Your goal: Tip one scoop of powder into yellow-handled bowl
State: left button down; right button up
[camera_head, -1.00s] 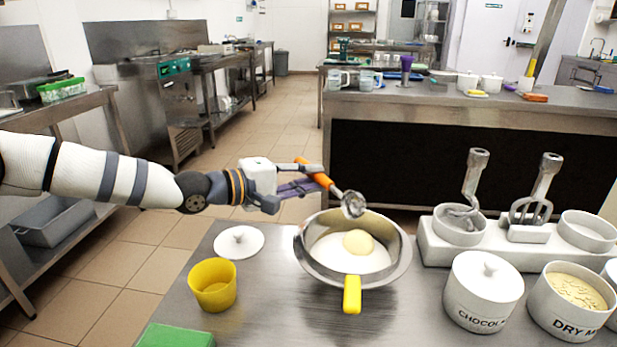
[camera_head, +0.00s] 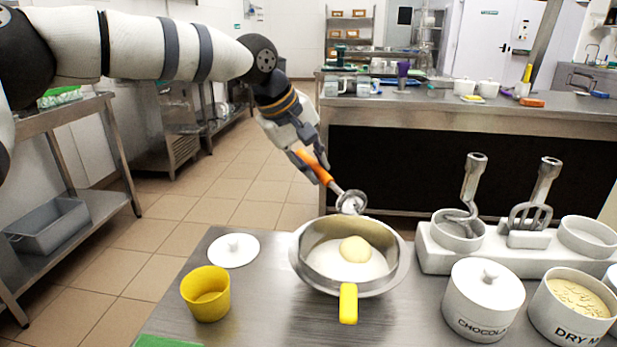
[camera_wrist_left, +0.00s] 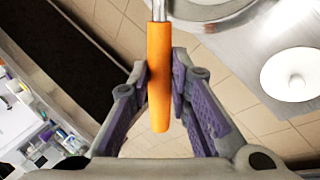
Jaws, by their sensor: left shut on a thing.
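My left gripper (camera_head: 310,160) points down beyond the bowl and is shut on the orange handle of a scoop (camera_head: 316,167). The handle also shows between the purple finger pads in the left wrist view (camera_wrist_left: 159,80). The scoop's round metal head (camera_head: 351,202) is just above the bowl's far rim; whether it holds powder I cannot tell. The metal bowl with a yellow handle (camera_head: 348,303) stands on the steel table, handle towards me. White contents and a pale yellow mound (camera_head: 355,249) are in it. A white tub marked DRY M (camera_head: 568,326) holds pale powder. My right gripper is out of view.
A yellow cup (camera_head: 206,295) and a white lid (camera_head: 233,251) are left of the bowl. A lidded white chocolate tub (camera_head: 482,305) stands to its right. A white rack (camera_head: 440,258) holds upright metal tools behind the tubs. A green item is at the front left.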

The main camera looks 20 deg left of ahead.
pick_arm(q)
jog(key=g+y+b, duration=0.1)
jog(key=w+f+g+y+b, duration=0.1)
jog(key=d+f+g, duration=0.1)
jog(key=shift+w+f+g+y+b, duration=0.15)
jog(key=shift+w+g+y+b, duration=0.1)
jog(key=shift+g+y+b, duration=0.15)
jog(key=shift+d+y, duration=0.1)
jog(key=shift+y, duration=0.2)
jog(key=shift+s+r+g, duration=0.1)
jog(key=shift+r+g, duration=0.2)
jog(key=shift+r, duration=1.6)
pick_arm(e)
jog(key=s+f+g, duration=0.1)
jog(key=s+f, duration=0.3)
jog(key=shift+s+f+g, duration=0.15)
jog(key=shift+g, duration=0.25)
